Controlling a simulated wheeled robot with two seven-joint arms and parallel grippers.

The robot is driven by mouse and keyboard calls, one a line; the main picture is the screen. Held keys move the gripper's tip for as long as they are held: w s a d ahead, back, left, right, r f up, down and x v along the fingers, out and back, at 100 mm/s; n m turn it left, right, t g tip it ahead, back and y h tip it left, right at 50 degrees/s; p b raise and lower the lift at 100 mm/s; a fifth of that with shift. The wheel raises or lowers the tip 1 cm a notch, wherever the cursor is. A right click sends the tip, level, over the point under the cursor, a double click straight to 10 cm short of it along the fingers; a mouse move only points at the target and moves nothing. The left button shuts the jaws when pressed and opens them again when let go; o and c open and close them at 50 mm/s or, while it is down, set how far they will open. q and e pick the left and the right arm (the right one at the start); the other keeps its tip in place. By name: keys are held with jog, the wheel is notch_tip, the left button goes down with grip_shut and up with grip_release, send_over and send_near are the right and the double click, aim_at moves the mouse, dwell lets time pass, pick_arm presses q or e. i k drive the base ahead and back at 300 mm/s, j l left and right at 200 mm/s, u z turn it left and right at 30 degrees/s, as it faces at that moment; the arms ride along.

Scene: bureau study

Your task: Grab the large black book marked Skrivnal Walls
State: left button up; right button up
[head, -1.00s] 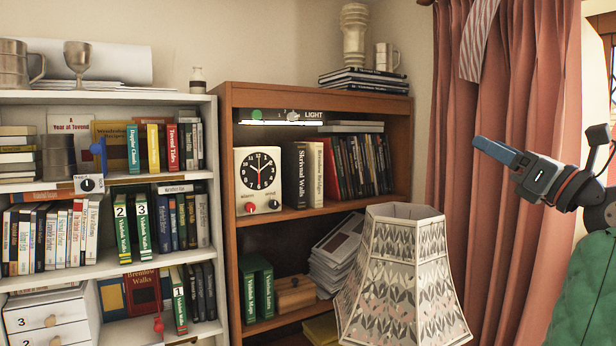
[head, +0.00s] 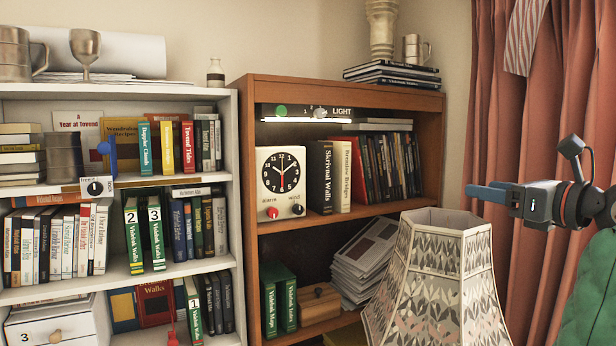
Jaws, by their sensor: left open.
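The large black book marked Skrivnal Walls (head: 319,178) stands upright on the upper shelf of the brown bookcase. Its spine faces me, with pale lettering. It is between a cream clock (head: 281,172) on its left and a white book marked Bridges (head: 341,176) on its right. My left gripper (head: 482,194) is at the right of the head view, its blue fingers pointing left, side-on to me. It is open, and nothing shows between the fingers. In the picture it is well right of the book, in front of the curtain. My right gripper is not in view.
A patterned lampshade (head: 436,275) stands in front of the brown bookcase (head: 248,190), between the book and my gripper in the picture, lower down. A white bookcase (head: 120,288) full of books is at left. Pink curtains (head: 490,110) hang at right.

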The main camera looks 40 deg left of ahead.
aim_at(318, 155)
jog(key=i+j, duration=0.1)
jog(key=j, duration=0.3)
jog(key=i+j, duration=0.1)
jog(key=j, duration=0.35)
jog(key=i+j, duration=0.1)
jog(key=j, duration=0.3)
jog(key=i+j, duration=0.1)
jog(key=j, duration=0.3)
jog(key=i+j, duration=0.1)
jog(key=j, duration=0.35)
jog(key=i+j, duration=0.1)
jog(key=j, duration=0.3)
jog(key=u, duration=0.05)
